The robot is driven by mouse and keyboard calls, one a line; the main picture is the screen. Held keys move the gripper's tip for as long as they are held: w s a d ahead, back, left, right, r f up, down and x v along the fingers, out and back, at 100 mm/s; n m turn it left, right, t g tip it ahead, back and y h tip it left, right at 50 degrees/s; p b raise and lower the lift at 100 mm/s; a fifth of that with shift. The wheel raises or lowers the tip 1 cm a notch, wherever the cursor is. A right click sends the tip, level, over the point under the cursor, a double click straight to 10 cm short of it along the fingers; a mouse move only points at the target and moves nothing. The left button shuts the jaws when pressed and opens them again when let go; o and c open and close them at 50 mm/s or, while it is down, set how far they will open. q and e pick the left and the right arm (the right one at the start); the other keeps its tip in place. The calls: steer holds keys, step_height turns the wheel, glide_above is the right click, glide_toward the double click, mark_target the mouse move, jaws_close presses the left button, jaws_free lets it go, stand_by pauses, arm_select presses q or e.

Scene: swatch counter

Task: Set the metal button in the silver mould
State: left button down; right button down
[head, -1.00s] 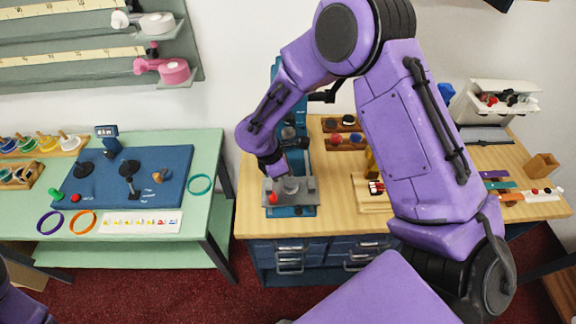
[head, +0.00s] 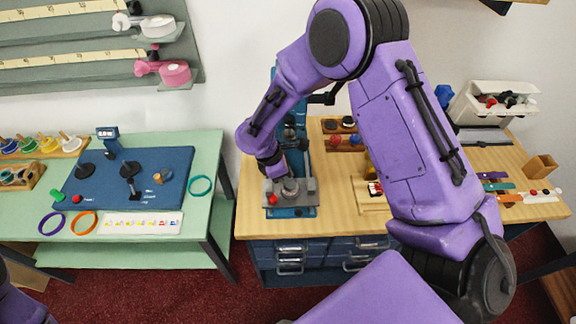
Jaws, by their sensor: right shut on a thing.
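My right gripper (head: 281,176) reaches down from the purple wrist to the grey block at the front of the blue press (head: 302,160). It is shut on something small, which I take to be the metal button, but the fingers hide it. A round silver piece (head: 290,188), which looks like the silver mould, stands on the grey block right by the fingertips. I cannot tell whether the held thing touches it. A red piece (head: 272,199) is at the block's left front. My left gripper is out of view; only a purple arm part shows at the lower left.
The press stands on a wooden counter (head: 340,222) with blue drawers below. Racks with red and dark pieces (head: 346,142) stand behind. A green table (head: 212,160) to the left holds a blue mat (head: 90,197) and coloured rings. My right arm covers the counter's middle.

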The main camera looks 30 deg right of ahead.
steer(key=shift+f, duration=0.5)
stand_by(0.3)
steer(key=c, duration=0.8)
jaws_free()
steer(key=b+v, duration=0.2)
steer(key=v, duration=0.8)
steer(key=shift+r+b, duration=0.25)
steer(key=shift+b, duration=0.1)
